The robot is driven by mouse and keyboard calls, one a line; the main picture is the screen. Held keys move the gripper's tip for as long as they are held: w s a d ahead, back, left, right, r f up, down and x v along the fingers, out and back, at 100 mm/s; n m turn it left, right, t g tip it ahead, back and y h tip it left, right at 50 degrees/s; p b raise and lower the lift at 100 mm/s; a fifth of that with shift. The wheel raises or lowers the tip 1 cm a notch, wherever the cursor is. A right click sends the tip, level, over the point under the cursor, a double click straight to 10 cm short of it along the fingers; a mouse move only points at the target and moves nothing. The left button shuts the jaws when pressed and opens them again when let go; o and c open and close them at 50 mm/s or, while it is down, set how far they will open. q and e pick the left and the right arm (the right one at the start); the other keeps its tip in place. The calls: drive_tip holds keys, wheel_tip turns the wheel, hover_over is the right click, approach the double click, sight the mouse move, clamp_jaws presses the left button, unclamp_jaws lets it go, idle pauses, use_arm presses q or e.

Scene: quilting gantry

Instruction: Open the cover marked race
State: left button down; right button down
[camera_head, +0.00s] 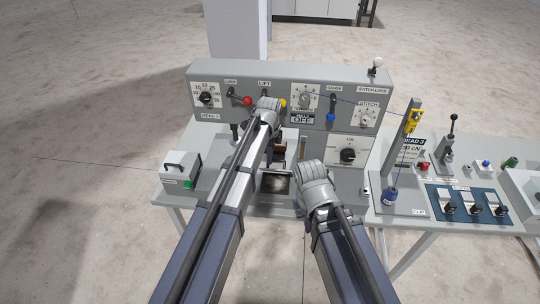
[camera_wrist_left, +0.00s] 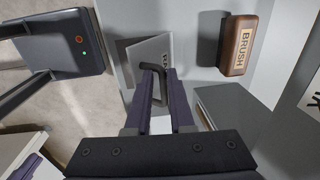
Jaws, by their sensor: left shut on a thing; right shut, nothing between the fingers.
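In the left wrist view, a pale grey cover (camera_wrist_left: 146,50) carries a dark loop handle (camera_wrist_left: 157,84). Lettering at its right edge is partly cut off, so I cannot read the full mark. My left gripper (camera_wrist_left: 160,88) is shut on this handle. The cover sits askew to the panel, with a dark patch along its left side; I cannot tell how far it is raised. In the head view my left arm hides the cover and the fingertips. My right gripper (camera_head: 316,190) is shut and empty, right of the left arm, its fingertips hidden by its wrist.
A brown block marked BRUSH (camera_wrist_left: 238,45) stands right of the cover. The grey control panel (camera_head: 330,75) with knobs and levers rises behind. A grey box with a handle (camera_head: 182,167) is on the left. A blue switch plate (camera_head: 467,203) and a blue spool (camera_head: 391,196) are on the right.

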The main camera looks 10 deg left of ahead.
use_arm(q)
drive_tip(key=shift+w, duration=0.1)
drive_tip(key=shift+w+r, duration=0.25)
drive_tip(key=shift+w, duration=0.5)
drive_tip(key=c, duration=0.9)
unclamp_jaws()
drive_tip(key=shift+f, duration=0.1)
